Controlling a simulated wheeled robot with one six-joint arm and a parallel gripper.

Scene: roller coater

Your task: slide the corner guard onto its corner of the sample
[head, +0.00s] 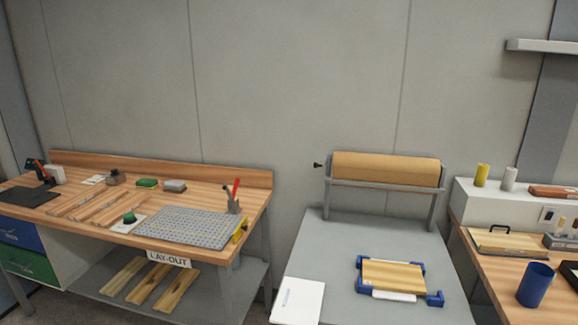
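The sample (392,274), a pale wooden board, lies flat on the grey table. Blue corner guards sit at its far left corner (360,262), far right corner (420,266) and near left corner (365,287). Another blue corner guard (435,299) lies at the near right corner and sticks out to the right. A white strip (394,295) runs along the near edge of the sample. My gripper is not in this view.
A brown paper roll (386,167) stands on a grey frame at the back of the grey table (345,240). A white sheet (298,300) lies front left. A wooden bench (185,198) stands left, and a blue cup (535,285) sits on the right bench. The table behind the sample is clear.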

